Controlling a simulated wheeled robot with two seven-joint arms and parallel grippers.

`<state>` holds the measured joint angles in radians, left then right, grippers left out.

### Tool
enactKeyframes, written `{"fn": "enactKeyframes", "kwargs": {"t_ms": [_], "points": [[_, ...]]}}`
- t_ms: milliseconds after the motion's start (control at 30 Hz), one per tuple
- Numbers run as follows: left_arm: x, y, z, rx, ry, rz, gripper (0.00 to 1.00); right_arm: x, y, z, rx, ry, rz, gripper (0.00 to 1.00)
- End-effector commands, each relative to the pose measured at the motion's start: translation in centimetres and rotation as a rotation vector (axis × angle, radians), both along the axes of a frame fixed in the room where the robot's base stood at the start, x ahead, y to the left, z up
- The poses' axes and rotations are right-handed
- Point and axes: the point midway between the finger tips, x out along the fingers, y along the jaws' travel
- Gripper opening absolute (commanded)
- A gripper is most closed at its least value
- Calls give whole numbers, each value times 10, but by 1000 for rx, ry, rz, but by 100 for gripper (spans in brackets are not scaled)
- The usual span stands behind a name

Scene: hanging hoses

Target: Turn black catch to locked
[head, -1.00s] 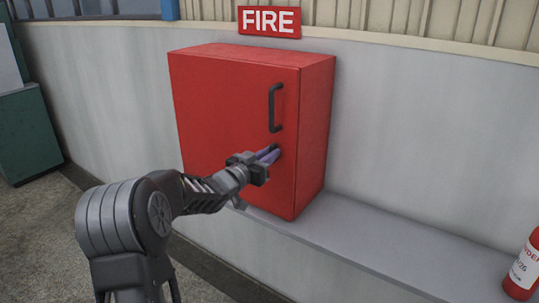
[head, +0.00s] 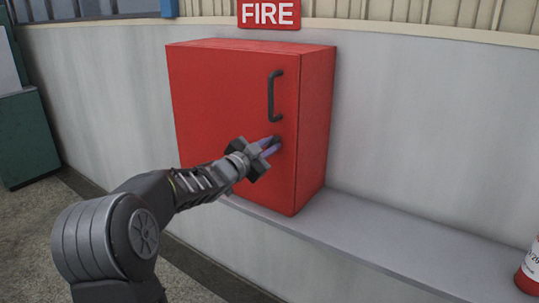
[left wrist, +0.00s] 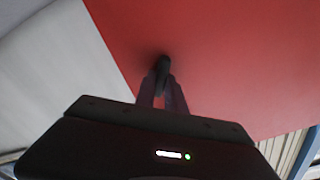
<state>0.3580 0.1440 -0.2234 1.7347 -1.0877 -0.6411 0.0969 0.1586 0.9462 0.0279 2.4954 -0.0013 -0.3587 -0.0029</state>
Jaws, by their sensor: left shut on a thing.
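The red cabinet (head: 225,110) stands shut on a ledge, with a black bar handle (head: 271,97) upright near its door's right edge. My left gripper (head: 274,145) is at the door just below that handle. Its fingers are shut on the small black catch (left wrist: 162,62), which shows as a dark shape between the fingertips in the left wrist view. In the head view the fingers mostly hide the catch, so its exact angle is hard to tell. The red door face (left wrist: 220,60) fills much of the left wrist view. My right gripper is not in view.
A red FIRE sign (head: 269,14) is on the wall above the cabinet. The grey ledge (head: 380,255) runs right to a red and white extinguisher (head: 531,272). A green box (head: 28,138) stands at the far left.

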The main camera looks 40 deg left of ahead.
Motion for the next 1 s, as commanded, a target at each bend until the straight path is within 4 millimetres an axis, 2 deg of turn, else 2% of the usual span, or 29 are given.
{"fn": "enactKeyframes", "kwargs": {"t_ms": [33,400,1000], "points": [[0,0,-5,46,0,0,0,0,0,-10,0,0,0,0],[0,-1,-6,397,9,0,0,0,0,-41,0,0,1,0],[0,-2,-7,898,21,0,0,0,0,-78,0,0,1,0]]}}
